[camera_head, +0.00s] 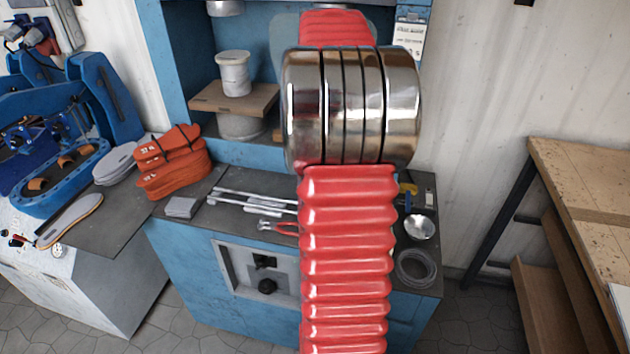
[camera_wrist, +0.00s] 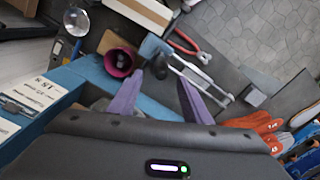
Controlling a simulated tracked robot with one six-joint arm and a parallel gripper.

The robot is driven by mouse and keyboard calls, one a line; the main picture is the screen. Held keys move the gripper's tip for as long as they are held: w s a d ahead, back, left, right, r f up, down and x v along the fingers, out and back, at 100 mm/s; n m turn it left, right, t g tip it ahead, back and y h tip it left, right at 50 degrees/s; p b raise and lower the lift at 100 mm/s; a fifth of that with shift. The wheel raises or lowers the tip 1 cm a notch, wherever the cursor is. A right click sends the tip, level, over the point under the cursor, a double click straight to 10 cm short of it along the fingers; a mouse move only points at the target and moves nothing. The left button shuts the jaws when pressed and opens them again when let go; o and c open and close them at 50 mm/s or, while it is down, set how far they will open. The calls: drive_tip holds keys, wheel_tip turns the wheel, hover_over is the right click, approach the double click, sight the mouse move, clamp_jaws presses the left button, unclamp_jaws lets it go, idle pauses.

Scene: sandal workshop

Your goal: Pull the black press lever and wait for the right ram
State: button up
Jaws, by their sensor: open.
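The blue press (camera_head: 185,275) stands in the middle of the head view. A metal ram (camera_head: 225,6) shows at the top edge, above a white spool (camera_head: 234,73) on a wooden board. The right side of the press is hidden behind my red arm, and I see no right ram there. A front panel carries a black knob (camera_head: 267,286). My gripper (camera_wrist: 160,78) is open, its two purple fingers apart over the press top. No object is visibly held. In the head view my arm hides it.
Orange soles (camera_head: 172,165) are stacked at the left. A magenta cup (camera_wrist: 121,62) shows near the left finger. A wooden bench (camera_head: 580,175) stands right.

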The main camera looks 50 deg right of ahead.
wheel_tip(320, 180, down, 14)
drive_tip(key=shift+r, duration=0.1)
idle(0.9)
drive_tip(key=shift+c, duration=0.4)
clamp_jaws()
drive_tip(key=shift+a, duration=0.2)
drive_tip(key=shift+s+d, duration=0.1)
drive_tip(key=shift+d, duration=0.1)
